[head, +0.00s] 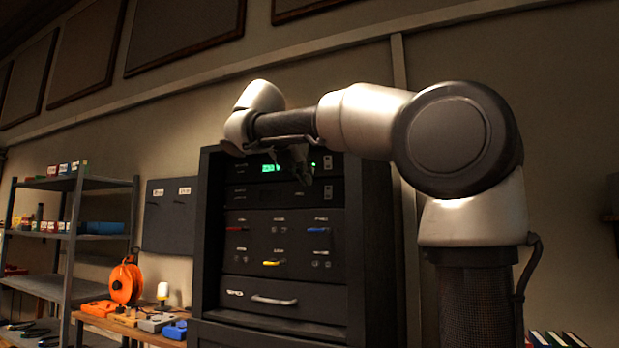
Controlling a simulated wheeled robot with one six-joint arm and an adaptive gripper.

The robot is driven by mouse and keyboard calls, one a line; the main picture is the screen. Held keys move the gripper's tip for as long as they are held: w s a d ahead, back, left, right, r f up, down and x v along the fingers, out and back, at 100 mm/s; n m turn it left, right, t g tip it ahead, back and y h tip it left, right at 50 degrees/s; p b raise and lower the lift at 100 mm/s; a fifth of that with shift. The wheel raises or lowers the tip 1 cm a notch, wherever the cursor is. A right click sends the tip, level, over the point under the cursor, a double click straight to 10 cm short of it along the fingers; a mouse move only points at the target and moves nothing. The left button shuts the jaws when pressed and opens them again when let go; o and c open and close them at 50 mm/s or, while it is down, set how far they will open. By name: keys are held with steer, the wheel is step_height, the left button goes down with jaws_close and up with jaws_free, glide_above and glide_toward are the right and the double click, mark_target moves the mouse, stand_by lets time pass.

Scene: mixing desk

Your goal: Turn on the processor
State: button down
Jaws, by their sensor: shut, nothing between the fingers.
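A dark equipment rack (209,240) stands at the centre of the head view. Its top unit (250,175) has a lit green display, partly hidden by my arm. A dark unit (245,195) with small controls sits just below it. Lower down is a panel (285,245) with red, blue and yellow switches or handles and small labels. The labels are too small to read, so I cannot tell which unit is the processor. My gripper (303,177) is shut and empty in front of the upper units. I cannot tell whether it touches them.
A drawer with a pale handle (274,300) is at the rack's bottom. Left are a low bench with an orange cable reel (126,283) and small boxes, and metal shelving (75,235). A dark board (169,216) hangs on the wall. Books (556,339) lie at lower right.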

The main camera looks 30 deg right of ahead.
steer(key=shift+s+a+f, duration=0.15)
steer(key=shift+f, duration=0.3)
glide_toward(328, 192)
steer(key=shift+w+d+f, duration=0.55)
steer(key=shift+d+f, duration=0.15)
steer(key=shift+f, duration=0.3)
steer(key=shift+w+d+f, duration=0.5)
steer(key=shift+d+f, duration=0.25)
steer(key=shift+f, duration=0.3)
steer(key=shift+w+d+f, duration=0.55)
steer(key=shift+d+f, duration=0.15)
steer(key=shift+f, duration=0.3)
steer(key=shift+w+d+f, duration=0.15)
steer(key=shift+d, duration=0.2)
steer(key=shift+a, duration=0.1)
